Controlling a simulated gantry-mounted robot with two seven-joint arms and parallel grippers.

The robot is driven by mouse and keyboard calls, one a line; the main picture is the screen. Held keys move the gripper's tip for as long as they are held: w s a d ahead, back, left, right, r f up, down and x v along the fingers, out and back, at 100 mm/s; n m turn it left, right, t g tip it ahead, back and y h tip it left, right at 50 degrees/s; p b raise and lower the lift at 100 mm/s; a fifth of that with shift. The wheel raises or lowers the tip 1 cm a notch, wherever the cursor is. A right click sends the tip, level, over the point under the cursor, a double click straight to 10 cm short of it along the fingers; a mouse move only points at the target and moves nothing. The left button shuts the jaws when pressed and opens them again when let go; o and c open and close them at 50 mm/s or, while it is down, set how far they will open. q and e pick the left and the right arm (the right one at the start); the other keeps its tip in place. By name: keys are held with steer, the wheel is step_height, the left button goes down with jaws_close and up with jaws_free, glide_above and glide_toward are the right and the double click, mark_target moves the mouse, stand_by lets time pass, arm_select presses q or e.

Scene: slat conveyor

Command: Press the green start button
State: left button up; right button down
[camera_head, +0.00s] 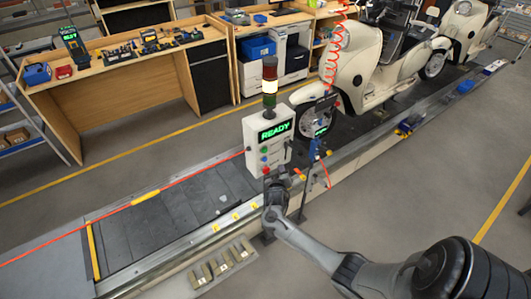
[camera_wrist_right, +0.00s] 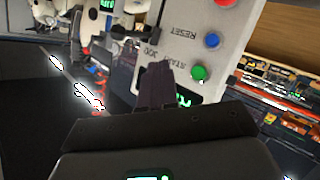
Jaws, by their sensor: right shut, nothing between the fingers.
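The green start button (camera_wrist_right: 199,73) is on the white control box (camera_head: 252,133), on a panel that appears upside down in the right wrist view. It also shows small in the head view (camera_head: 264,150), below the lit READY display (camera_head: 274,130). My right gripper (camera_head: 270,176) is at the lower front of the box. Its dark fingers (camera_wrist_right: 154,78) are shut and empty. In the wrist view they appear left of the green button, in front of the panel, with a gap in the picture between them and the button. My left gripper is not in view.
A blue button (camera_wrist_right: 212,40) and a red button sit in line with the green one. A signal tower (camera_head: 269,82) tops the box. The slat conveyor (camera_head: 150,230) runs behind it, carrying cream scooters (camera_head: 345,70). A blue tool (camera_head: 315,150) hangs from a red coiled hose at right.

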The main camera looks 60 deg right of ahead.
mark_target(265, 150)
steer(key=w+d+b, duration=0.3)
steer(key=w+b, duration=0.3)
steer(key=w, duration=0.1)
steer(key=shift+w+b, duration=0.3)
stand_by(0.5)
stand_by(0.7)
stand_by(0.6)
steer(key=shift+w, duration=0.2)
steer(key=shift+w+d, duration=0.1)
steer(key=shift+w, duration=0.15)
